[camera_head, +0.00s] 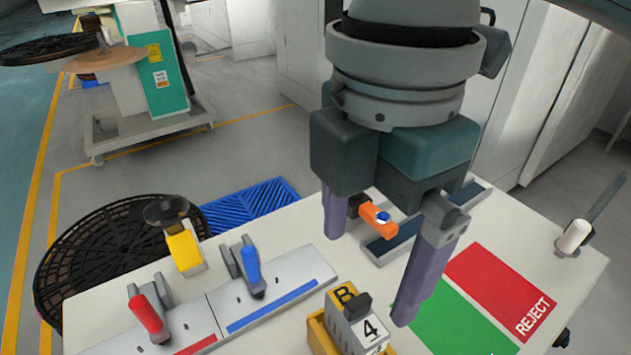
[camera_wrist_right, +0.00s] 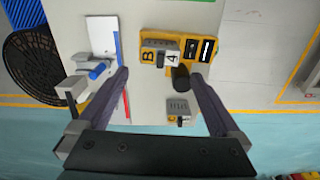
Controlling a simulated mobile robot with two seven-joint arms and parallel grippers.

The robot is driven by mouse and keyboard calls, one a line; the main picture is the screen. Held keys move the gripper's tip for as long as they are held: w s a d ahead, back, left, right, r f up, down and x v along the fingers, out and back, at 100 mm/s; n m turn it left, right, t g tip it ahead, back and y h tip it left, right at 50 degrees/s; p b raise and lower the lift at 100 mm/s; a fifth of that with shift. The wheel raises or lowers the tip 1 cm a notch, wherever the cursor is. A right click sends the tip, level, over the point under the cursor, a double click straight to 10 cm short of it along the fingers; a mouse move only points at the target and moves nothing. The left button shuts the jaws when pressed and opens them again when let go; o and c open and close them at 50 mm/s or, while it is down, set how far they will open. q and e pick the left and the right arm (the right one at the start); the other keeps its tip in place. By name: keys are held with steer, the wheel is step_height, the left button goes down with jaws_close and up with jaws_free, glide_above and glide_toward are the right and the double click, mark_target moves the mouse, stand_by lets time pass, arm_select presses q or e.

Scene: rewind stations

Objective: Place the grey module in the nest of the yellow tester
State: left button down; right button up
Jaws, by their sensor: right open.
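The yellow tester (camera_head: 322,338) stands at the table's front edge and also shows in the right wrist view (camera_wrist_right: 146,31). It carries a yellow "B" plate, a white "4" plate and a grey block with a black knob (camera_wrist_right: 181,78). A separate small grey module (camera_wrist_right: 179,107) with a yellow label sits on the table beside the tester in the right wrist view; the head view does not show it. My right gripper (camera_head: 367,278) is open, its purple fingers spread above the table by the tester, holding nothing. The nest is not clearly visible. My left gripper is out of view.
Toggle clamps with red (camera_head: 148,316) and blue (camera_head: 251,266) handles stand on fixture plates at the left. A green mat (camera_head: 455,322) and red REJECT mat (camera_head: 500,290) lie at the right. An orange-handled item (camera_head: 377,219) is behind my gripper. A black reel (camera_head: 95,250) is at the left.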

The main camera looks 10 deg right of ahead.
step_height(320, 180, up, 2)
steer(key=shift+r, duration=0.2)
steer(key=s+a+f+m+t+y, duration=0.2)
steer(key=s+a+f+m+y, duration=0.25)
steer(key=a+m, duration=0.2)
steer(key=s+d+f+m+h, duration=0.2)
steer(key=s+d+m, duration=0.2)
steer(key=d+m, duration=0.2)
steer(key=s+d+f+m+t+h, duration=0.1)
steer(key=s+d+f+m+h, duration=0.1)
steer(key=d+m, duration=0.4)
steer(key=s+d, duration=0.1)
steer(key=d, duration=0.3)
steer(key=shift+s+m+t, duration=0.3)
steer(key=shift+s+m, duration=0.05)
steer(key=shift+f, duration=0.1)
